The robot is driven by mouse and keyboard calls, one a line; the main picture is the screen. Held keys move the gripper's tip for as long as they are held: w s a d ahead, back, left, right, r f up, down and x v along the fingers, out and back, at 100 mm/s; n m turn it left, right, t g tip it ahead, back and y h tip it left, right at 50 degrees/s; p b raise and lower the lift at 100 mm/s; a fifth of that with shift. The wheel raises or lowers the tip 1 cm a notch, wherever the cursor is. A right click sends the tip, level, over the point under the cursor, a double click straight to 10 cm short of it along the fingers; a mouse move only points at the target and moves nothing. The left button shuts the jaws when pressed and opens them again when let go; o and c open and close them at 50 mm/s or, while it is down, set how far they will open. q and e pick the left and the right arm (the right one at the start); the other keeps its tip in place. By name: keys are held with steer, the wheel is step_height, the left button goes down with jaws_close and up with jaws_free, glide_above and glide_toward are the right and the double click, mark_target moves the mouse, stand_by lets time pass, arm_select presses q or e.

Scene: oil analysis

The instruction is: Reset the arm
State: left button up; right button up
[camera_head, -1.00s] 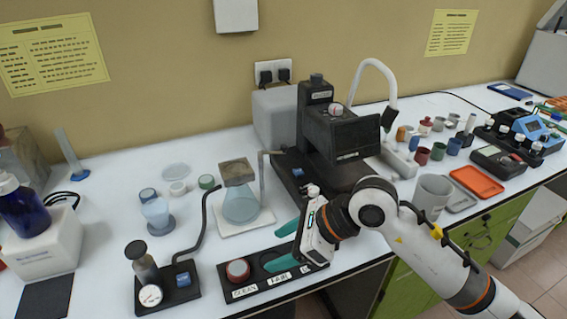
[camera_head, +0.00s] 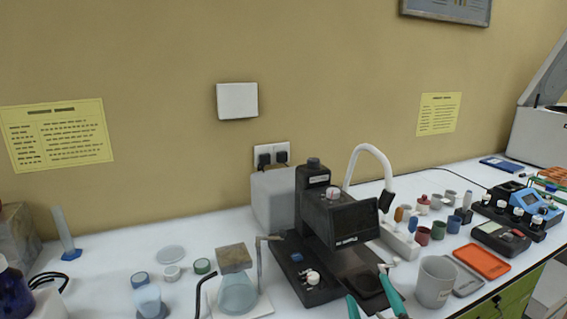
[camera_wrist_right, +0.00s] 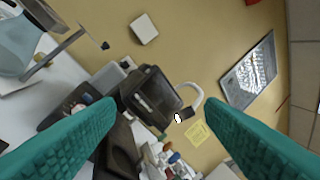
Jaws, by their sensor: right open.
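My right gripper (camera_head: 372,300) shows at the bottom edge of the head view, in front of the black analysis machine (camera_head: 340,222). Its two teal fingers are spread apart with nothing between them. The right wrist view shows the same open fingers (camera_wrist_right: 160,135), with the black machine (camera_wrist_right: 150,95) beyond them and the wall behind. Most of the right arm is below the head view. My left gripper is not in view.
A conical flask (camera_head: 238,292) stands left of the machine. A grey beaker (camera_head: 435,282), an orange tray (camera_head: 482,261) and several small cups are to the right. A blue bottle (camera_head: 14,292) is at the far left. The wall is close behind.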

steer(key=s+d+f+m+g+h, duration=0.2)
steer(key=d+f+m+g, duration=0.1)
steer(key=f, duration=0.3)
steer(key=s+d+f+m+g+h, duration=0.2)
steer(key=f+m+g, duration=0.1)
steer(key=f, duration=0.2)
steer(key=s+f+m+g+y, duration=0.25)
steer(key=s+f+g, duration=0.85)
steer(key=s+f, duration=0.55)
steer(key=s+f+g, duration=0.1)
steer(key=s+f, duration=0.1)
steer(key=f, duration=1.1)
steer(key=s+f, duration=0.2)
steer(key=f, duration=1.1)
steer(key=s+d+f, duration=0.1)
steer(key=s+f, duration=0.6)
steer(key=s, duration=0.1)
steer(key=s+d+f+g, duration=0.1)
steer(key=s+d+f, duration=0.1)
steer(key=s+f, duration=0.5)
steer(key=shift+s+d+f+g+h, duration=0.3)
steer(key=shift+s+f+h, duration=0.05)
steer(key=shift+f, duration=0.05)
steer(key=shift+m, duration=0.25)
